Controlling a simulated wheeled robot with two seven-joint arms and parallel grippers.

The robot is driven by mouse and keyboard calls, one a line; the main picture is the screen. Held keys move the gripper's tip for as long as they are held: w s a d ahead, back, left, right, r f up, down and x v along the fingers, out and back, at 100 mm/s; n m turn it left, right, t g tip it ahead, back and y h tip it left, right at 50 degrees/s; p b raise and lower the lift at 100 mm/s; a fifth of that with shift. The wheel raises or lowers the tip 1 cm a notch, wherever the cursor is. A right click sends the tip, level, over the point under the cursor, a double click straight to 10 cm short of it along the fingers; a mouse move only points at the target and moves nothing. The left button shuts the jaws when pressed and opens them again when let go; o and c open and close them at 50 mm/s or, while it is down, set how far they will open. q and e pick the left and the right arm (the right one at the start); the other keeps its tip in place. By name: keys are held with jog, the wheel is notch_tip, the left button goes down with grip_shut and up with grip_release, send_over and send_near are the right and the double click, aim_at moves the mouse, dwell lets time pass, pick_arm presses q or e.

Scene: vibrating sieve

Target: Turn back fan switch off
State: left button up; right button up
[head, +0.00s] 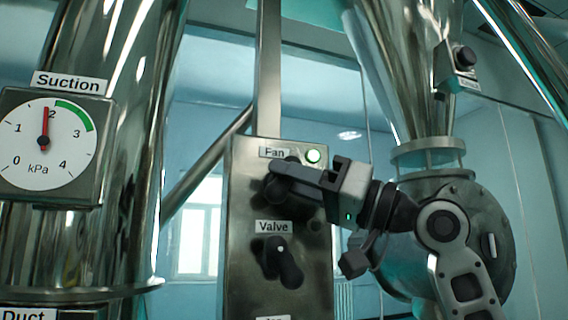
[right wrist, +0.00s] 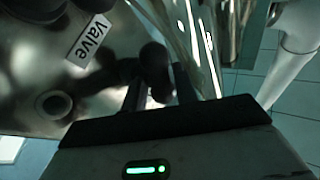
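The fan switch (head: 281,205) is a dark knob under the "Fan" label on the metal control panel (head: 243,225). My right gripper (head: 285,178) reaches in from the right and covers much of the switch. In the right wrist view, its two dark fingers (right wrist: 160,90) stand a narrow gap apart with a dark rounded knob (right wrist: 153,62) at their tips. They look shut on the switch, though the contact itself is in shadow. My left gripper is not in view.
The valve switch (head: 283,262) sits just below on the same panel. A suction gauge (head: 43,143) on a large steel pipe is at left, its needle near 2. A steel hopper (head: 410,70) and round housing (head: 485,235) stand at right. Another knob (head: 464,57) is at upper right.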

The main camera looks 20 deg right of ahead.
jog(key=shift+w+a+r, duration=0.2)
jog(key=shift+w+a, duration=0.1)
jog(key=shift+a, duration=0.2)
grip_shut()
